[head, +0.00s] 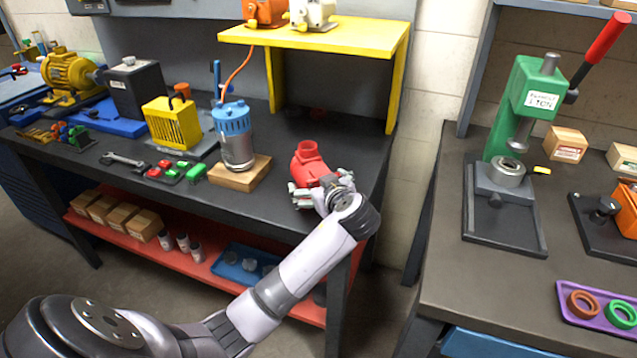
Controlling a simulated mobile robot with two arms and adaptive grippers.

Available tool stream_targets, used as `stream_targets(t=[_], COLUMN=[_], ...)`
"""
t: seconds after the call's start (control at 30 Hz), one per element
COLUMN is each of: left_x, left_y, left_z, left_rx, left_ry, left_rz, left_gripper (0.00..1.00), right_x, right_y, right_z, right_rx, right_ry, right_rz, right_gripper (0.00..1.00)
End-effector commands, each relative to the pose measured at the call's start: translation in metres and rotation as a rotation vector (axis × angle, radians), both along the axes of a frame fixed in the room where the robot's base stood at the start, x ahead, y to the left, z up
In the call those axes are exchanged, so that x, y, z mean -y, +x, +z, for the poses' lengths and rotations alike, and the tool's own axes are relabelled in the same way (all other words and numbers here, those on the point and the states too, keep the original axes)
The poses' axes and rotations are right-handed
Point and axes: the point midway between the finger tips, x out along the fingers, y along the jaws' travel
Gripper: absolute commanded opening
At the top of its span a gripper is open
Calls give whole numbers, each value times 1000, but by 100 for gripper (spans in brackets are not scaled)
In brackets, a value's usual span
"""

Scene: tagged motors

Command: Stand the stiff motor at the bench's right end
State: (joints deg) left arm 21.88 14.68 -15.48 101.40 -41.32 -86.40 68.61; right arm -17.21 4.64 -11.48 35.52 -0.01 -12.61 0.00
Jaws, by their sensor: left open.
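My left gripper (318,188) is open at the right end of the dark bench (268,212). Its fingers are at the near side of a red housing (308,152) with a round opening on top; whether they touch it I cannot tell. The arm and gripper hide its lower part. An orange motor (265,12) and a cream one (312,14) stand on the yellow shelf (330,38), cut off by the top edge. A yellow motor (70,75) stands at the bench's far left. No tag is readable, so I cannot tell which motor is stiff. My right gripper is out of view.
A blue-topped metal cylinder (234,138) stands on a wooden block (240,177), left of my gripper. A yellow caged box (172,124) and small red and green parts (178,172) lie further left. A green press (530,95) stands on the right-hand table (440,250), across a gap.

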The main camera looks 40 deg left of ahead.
Motion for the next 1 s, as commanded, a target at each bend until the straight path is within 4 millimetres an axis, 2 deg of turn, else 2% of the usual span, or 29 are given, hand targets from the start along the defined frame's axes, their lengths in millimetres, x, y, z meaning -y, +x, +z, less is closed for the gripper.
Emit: stream_targets(t=[0.23,0.37,0.8,1.0], left_x=[0,7,70,87], left_y=[0,-4,-52,-64], left_z=[0,3,34,43], left_rx=[0,2,1,2], left_ry=[0,-2,-5,-2], left_rz=[0,-3,-2,-1], left_gripper=[94,94,94,94], right_x=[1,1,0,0], right_y=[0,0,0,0], right_z=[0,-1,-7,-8], right_rx=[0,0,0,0], right_ry=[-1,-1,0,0], right_rz=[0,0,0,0], right_gripper=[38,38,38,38])
